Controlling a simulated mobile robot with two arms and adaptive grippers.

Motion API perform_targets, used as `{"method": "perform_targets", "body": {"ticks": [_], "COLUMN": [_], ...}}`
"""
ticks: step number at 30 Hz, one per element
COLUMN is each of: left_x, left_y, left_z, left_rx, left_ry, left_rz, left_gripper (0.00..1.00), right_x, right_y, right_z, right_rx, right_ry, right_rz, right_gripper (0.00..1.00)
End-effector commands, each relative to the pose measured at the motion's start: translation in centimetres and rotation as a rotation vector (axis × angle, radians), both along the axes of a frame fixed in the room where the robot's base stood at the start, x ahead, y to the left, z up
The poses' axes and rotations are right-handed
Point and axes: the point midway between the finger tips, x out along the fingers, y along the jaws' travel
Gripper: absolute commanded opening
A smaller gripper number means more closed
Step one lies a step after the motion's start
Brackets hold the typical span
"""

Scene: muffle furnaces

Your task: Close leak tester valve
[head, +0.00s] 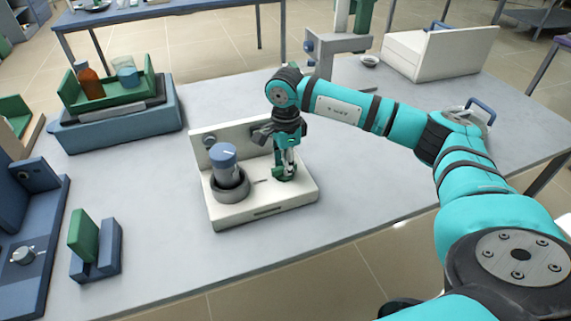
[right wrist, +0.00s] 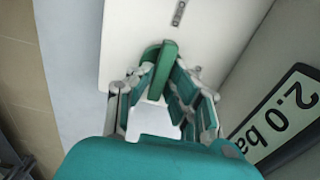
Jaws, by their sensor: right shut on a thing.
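The leak tester (head: 265,208) is a white unit with an upright back plate, near the middle of the table. A grey-blue bottle with a blue cap (head: 223,160) stands in its round dark holder on the left. The green valve handle (head: 280,176) is on the right part of the base. My right gripper (head: 287,168) points down over it, with its fingers shut on the handle. In the right wrist view the green handle (right wrist: 160,70) lies between the two fingers. The fingers and arm hide part of the handle. My left gripper is not in view.
A blue tub with a green tray (head: 112,92) stands at the left. A green block in a blue holder (head: 97,262) is at the front left. A white box (head: 440,50) stands at the back right. A "2.0 ba" label (right wrist: 282,115) shows in the right wrist view. Table in front of the tester is clear.

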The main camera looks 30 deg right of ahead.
Motion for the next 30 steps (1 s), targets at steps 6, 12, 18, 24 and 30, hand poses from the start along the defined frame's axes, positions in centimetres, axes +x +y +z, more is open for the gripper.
{"method": "perform_targets", "body": {"ticks": [6,12,18,24,30], "left_x": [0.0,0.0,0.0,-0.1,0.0], "left_y": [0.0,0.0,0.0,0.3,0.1], "left_z": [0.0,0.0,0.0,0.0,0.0], "left_rx": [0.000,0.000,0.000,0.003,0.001], "left_ry": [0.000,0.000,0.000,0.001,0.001], "left_rz": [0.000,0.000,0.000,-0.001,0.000], "left_gripper": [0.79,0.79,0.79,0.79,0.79], "right_x": [0.1,0.1,0.0,0.1,0.1], "right_y": [0.0,0.0,0.0,0.0,0.0], "right_z": [0.2,0.2,0.1,0.7,4.1], "right_rx": [0.000,0.000,0.000,0.000,0.001], "right_ry": [-0.004,-0.004,-0.002,-0.003,-0.006], "right_rz": [0.002,0.001,0.001,0.000,0.000], "right_gripper": [0.00,0.32,0.38,0.38,0.38]}}
